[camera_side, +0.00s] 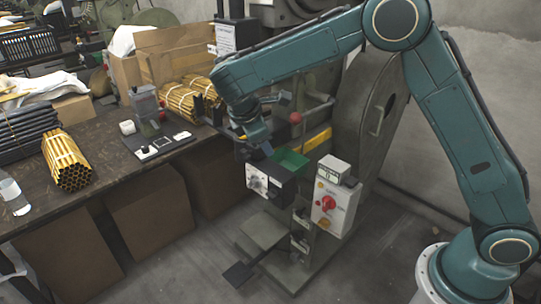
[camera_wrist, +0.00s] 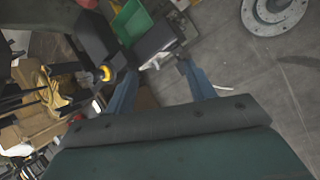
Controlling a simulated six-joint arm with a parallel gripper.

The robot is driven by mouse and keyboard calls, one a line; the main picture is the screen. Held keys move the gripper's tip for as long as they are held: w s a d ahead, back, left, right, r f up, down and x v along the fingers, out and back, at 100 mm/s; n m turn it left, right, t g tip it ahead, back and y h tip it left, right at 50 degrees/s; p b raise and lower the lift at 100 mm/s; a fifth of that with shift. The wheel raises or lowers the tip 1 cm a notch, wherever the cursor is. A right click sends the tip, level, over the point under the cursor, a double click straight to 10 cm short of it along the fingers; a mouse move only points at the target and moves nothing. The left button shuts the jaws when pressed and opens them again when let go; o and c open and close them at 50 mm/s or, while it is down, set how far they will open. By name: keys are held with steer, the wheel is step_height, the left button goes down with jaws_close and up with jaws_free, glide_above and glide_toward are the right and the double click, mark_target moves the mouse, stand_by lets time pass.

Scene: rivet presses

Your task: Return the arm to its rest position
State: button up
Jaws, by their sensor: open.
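My teal arm arches in from the right in the side view, with its wrist bent down over the rivet press (camera_side: 365,130). My gripper (camera_side: 258,147) is close above the press's dark front box with a white dial panel (camera_side: 257,181), beside a green bin (camera_side: 290,161). Whether it touches the box is unclear. In the wrist view, my gripper (camera_wrist: 157,70) has its two blue fingers spread wide, with nothing held between them. The green bin (camera_wrist: 131,22) and a grey-topped box (camera_wrist: 156,42) lie beyond the fingertips.
A control box with a red knob (camera_side: 334,196) stands at the press's right. The workbench (camera_side: 110,155) on the left holds bundled yellow tubes (camera_side: 66,160), dark tubes (camera_side: 27,133), a bottle (camera_side: 13,193) and a small grey device (camera_side: 146,103). Cardboard boxes (camera_side: 150,212) sit below.

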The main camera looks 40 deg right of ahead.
steer(key=s+d+r+m+t+y, duration=0.1)
steer(key=s+d+r+m+y, duration=0.15)
steer(key=s+r, duration=0.4)
steer(key=s+d+r+m+t+y, duration=0.1)
steer(key=s+d+r+m, duration=0.25)
steer(key=s+r, duration=0.35)
steer(key=s+f+m+t+y, duration=0.1)
steer(key=s+m, duration=0.2)
steer(key=s, duration=0.6)
steer(key=s+a+f+m+t+y, duration=0.1)
steer(key=s+m, duration=0.2)
steer(key=s, duration=0.6)
steer(key=shift+s+a+m, duration=0.3)
steer(key=shift+s, duration=0.05)
steer(key=shift+y, duration=0.25)
steer(key=shift+c, duration=0.2)
